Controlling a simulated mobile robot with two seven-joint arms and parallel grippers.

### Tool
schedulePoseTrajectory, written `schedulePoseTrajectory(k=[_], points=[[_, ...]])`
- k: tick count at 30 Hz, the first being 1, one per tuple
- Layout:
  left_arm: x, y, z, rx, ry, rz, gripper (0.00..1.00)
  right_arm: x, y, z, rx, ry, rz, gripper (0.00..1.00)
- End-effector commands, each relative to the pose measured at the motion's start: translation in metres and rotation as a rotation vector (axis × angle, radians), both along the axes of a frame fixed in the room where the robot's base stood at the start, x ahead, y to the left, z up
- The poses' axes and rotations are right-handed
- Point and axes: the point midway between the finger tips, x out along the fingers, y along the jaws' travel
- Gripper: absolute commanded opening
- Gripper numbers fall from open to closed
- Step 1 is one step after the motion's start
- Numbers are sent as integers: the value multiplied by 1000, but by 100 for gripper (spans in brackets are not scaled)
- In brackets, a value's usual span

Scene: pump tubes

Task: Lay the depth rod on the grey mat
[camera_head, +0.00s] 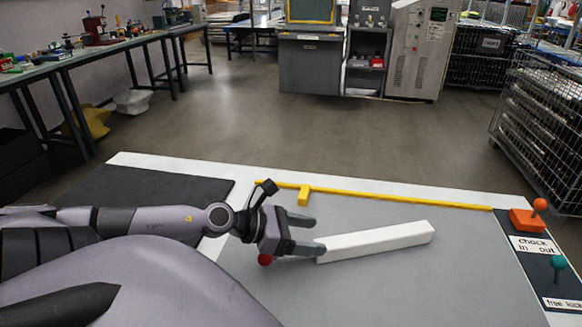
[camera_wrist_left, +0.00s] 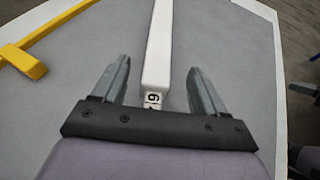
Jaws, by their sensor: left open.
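A long white square bar, which looks like the depth rod (camera_head: 378,242), lies flat on the light grey mat (camera_head: 385,295) on the table. Its near end bears a label with black characters and shows in the left wrist view (camera_wrist_left: 158,45). My left gripper (camera_head: 310,235) is open at the rod's left end. In the left wrist view the gripper's fingers (camera_wrist_left: 158,70) stand on either side of the rod's near end, with a gap on both sides. I cannot tell the fingers' exact height above the mat.
A yellow strip (camera_head: 400,198) with a short yellow block (camera_head: 304,195) runs along the mat's back edge. A dark panel (camera_head: 150,190) lies at the left. An orange lever (camera_head: 530,218) and a teal lever (camera_head: 557,268) stand at the right. The mat's front right is clear.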

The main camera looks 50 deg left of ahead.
Motion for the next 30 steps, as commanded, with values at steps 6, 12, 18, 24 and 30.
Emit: schedulePoseTrajectory(k=[6,12,18,24,30], points=[[-15,8,8,-3,2,0,72,1,0,3,0,-1,1,0],[-26,15,13,-1,2,-1,72,1,0,6,0,-6,1,0],[-30,18,15,3,0,-2,72,0,-1,4,-3,-3,0,0],[-30,18,15,3,0,-2,72,0,-3,3,-7,-1,-2,0],[-30,18,15,3,-1,-1,72,0,-3,3,-7,-1,-2,0]])
